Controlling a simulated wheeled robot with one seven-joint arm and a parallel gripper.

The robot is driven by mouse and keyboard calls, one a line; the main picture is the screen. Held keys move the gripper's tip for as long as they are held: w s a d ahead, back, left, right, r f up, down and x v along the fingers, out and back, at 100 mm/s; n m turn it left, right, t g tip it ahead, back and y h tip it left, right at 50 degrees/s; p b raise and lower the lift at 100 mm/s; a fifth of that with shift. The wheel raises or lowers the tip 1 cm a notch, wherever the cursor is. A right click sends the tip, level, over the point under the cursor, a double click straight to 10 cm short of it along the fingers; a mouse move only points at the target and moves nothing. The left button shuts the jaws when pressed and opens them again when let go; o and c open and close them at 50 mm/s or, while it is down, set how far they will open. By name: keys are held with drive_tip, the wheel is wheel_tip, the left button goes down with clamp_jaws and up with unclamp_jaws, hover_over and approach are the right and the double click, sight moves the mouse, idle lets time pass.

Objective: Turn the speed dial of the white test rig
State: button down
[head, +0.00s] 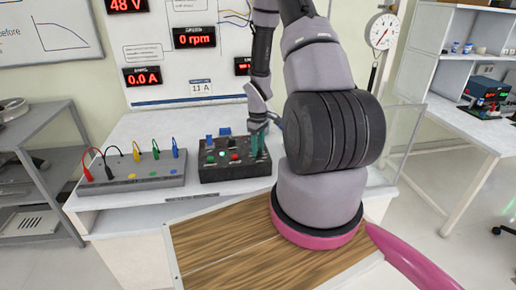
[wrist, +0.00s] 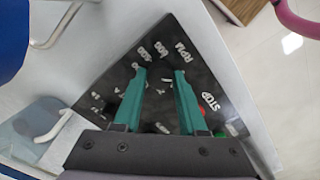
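The white test rig (head: 130,213) carries a black control box (head: 236,171) with red, green and white controls and blue parts behind. My gripper (head: 258,143) points down at the box's right end. In the wrist view, its two teal fingers stand apart, with the gripper (wrist: 160,78) over the black panel (wrist: 205,65), near printed speed numbers, "RPM" and "STOP". The speed dial cannot be made out clearly; a small pale mark shows between the fingers. Whether the fingertips touch anything is unclear. A red control and a green one show beside the right finger.
A grey terminal box (head: 130,172) with coloured leads stands left of the control box. The wall display (head: 194,38) reads 0 rpm, with 48 V and 0.0 A on others. A clear panel (head: 405,135) stands right of my arm. A wooden top (head: 225,250) lies in front.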

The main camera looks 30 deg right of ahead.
drive_tip(key=shift+m, duration=0.4)
drive_tip(key=m, duration=0.5)
drive_tip(key=shift+m, duration=0.3)
drive_tip(key=m, duration=1.3)
drive_tip(key=shift+m, duration=0.3)
drive_tip(key=m, duration=0.6)
drive_tip(key=shift+m, duration=0.4)
drive_tip(key=shift+c, duration=2.3)
unclamp_jaws()
